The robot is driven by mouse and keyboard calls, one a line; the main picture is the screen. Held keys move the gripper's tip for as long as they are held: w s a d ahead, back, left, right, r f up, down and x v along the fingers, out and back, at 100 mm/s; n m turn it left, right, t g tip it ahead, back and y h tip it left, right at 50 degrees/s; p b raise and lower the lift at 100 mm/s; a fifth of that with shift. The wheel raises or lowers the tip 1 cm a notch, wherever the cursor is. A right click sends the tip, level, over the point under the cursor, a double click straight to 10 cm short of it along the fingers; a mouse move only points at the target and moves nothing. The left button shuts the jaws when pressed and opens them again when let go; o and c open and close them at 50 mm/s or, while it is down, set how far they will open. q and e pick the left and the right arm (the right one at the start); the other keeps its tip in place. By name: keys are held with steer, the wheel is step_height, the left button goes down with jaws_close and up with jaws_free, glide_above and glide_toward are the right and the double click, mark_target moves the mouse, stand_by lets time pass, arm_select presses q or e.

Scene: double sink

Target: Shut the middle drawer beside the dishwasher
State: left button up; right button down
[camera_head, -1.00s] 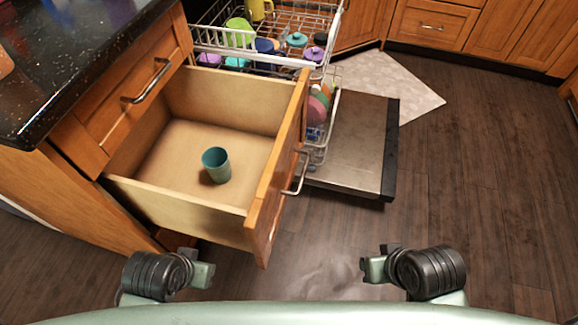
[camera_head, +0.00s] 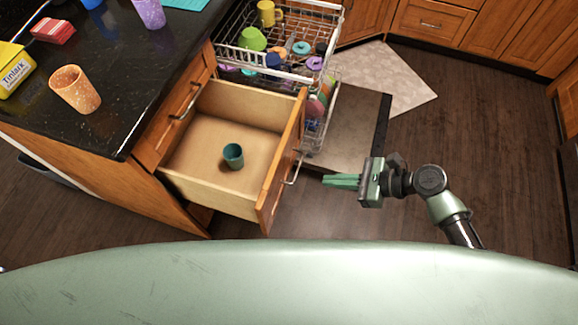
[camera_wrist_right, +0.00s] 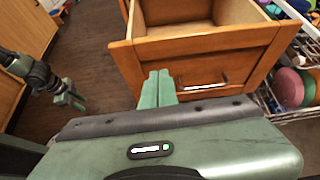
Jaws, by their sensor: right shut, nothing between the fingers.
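The wooden middle drawer (camera_head: 283,165) is pulled far out, beside the open dishwasher (camera_head: 352,125). A teal cup (camera_head: 233,155) stands inside it. My right gripper (camera_head: 326,181) is shut and empty, to the right of the drawer front and apart from its metal handle (camera_head: 296,168) in the head view. In the right wrist view its closed fingers (camera_wrist_right: 157,76) point at the drawer front (camera_wrist_right: 225,62), with the handle (camera_wrist_right: 204,85) to their right. My left gripper (camera_wrist_right: 66,98) is small at the left of the wrist view; its jaw state is unclear. It is outside the head view.
The dishwasher rack (camera_head: 285,35) holds several dishes. A black countertop (camera_head: 120,50) carries an orange cup (camera_head: 76,89), a purple cup (camera_head: 149,12) and a yellow box (camera_head: 13,70). The dark wooden floor (camera_head: 470,140) is clear at right.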

glide_toward(275, 174)
step_height(275, 174, down, 3)
steer(key=a, duration=0.2)
steer(key=w+a, duration=0.1)
steer(key=shift+w+a+f, duration=0.15)
steer(key=shift+a+f, duration=0.1)
steer(key=shift+a, duration=0.05)
arm_select(q)
steer(key=shift+s+r, duration=0.15)
steer(key=shift+r, duration=0.2)
arm_select(e)
steer(key=shift+w+a+f, duration=0.1)
steer(key=shift+w+a, duration=0.15)
steer(key=shift+a, duration=0.5)
arm_select(q)
steer(key=shift+p, duration=0.3)
